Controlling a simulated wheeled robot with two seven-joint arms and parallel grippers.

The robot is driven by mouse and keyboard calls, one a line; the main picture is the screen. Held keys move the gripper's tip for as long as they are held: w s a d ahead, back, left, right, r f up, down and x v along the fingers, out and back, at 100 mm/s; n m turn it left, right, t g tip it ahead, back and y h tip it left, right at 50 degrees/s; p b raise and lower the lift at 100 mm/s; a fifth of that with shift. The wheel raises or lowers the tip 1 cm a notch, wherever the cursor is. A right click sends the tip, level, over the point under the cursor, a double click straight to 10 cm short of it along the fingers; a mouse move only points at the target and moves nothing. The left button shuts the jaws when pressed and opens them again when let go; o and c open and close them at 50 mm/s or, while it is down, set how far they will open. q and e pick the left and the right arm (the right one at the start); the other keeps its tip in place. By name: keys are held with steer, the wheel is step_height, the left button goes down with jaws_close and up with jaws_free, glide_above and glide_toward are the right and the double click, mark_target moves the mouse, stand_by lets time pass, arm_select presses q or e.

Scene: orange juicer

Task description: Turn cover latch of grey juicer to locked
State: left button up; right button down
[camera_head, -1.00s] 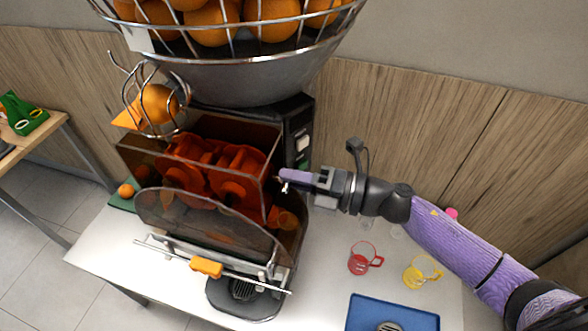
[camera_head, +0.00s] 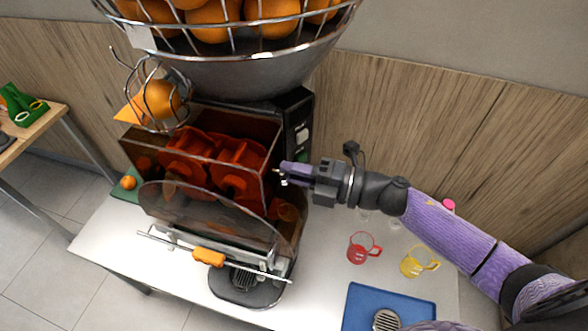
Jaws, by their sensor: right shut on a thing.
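The grey juicer (camera_head: 235,75) stands on the white table, with a wire basket of oranges on top. Its transparent brown cover (camera_head: 205,217) encloses red-orange pressing drums (camera_head: 212,160). My right gripper (camera_head: 284,172) is at the right side edge of the cover, its purple fingertips closed at a small part there. The cover latch itself is too small and hidden by the fingers to make out clearly. My left gripper is not in view.
A red cup (camera_head: 359,250) and a yellow cup (camera_head: 413,264) stand right of the juicer. A blue tray (camera_head: 365,300) lies at the front right. A bar with an orange handle (camera_head: 208,257) crosses the juicer's front. An orange (camera_head: 128,182) rests at the left.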

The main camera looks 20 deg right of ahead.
steer(key=c, duration=0.6)
jaws_free()
steer(key=shift+c, duration=0.2)
steer(key=b+v, duration=0.2)
steer(key=v, duration=0.8)
steer(key=shift+b, duration=0.4)
